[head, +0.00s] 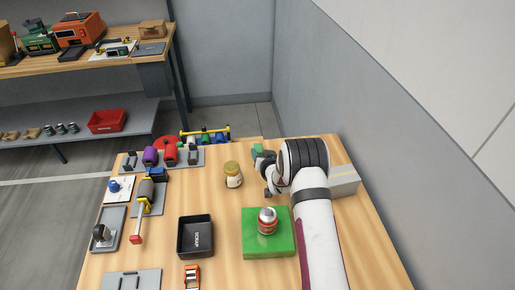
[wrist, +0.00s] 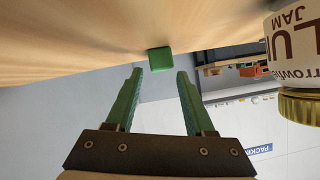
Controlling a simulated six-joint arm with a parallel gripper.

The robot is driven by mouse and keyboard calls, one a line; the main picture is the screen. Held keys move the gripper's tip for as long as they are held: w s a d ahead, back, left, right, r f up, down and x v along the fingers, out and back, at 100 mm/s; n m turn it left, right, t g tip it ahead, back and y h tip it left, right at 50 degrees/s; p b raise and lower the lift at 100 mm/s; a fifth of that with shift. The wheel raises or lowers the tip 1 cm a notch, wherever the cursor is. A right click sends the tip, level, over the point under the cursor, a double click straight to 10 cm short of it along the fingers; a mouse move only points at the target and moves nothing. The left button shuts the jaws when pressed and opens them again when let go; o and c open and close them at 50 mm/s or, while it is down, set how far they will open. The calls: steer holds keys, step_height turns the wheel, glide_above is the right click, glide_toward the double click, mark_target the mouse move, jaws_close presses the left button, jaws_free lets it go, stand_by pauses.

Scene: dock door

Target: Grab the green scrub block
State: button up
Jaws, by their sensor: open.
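The green scrub block (wrist: 160,60) shows in the wrist view at the wood table's edge, ahead of my gripper (wrist: 160,73) and roughly centred between its fingertips. The two green fingers are apart with nothing held between them. The wrist picture is upside down, with the tabletop above. In the head view my gripper (head: 266,172) is at the table's far right, partly hidden by my arm. A small green patch (head: 257,149) shows just beyond it; I cannot tell whether it is the block or a finger.
A gold-lidded jar (head: 233,175) stands left of my gripper and looms close in the wrist view (wrist: 295,55). A red-and-silver can (head: 267,221) stands on a green mat (head: 252,246). A black scrap tray (head: 195,237) is further left. A grey wall (head: 380,120) rises on the right.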

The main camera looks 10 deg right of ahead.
mark_target(259, 150)
steer(key=x, duration=0.4)
steer(key=shift+s, duration=0.1)
jaws_close()
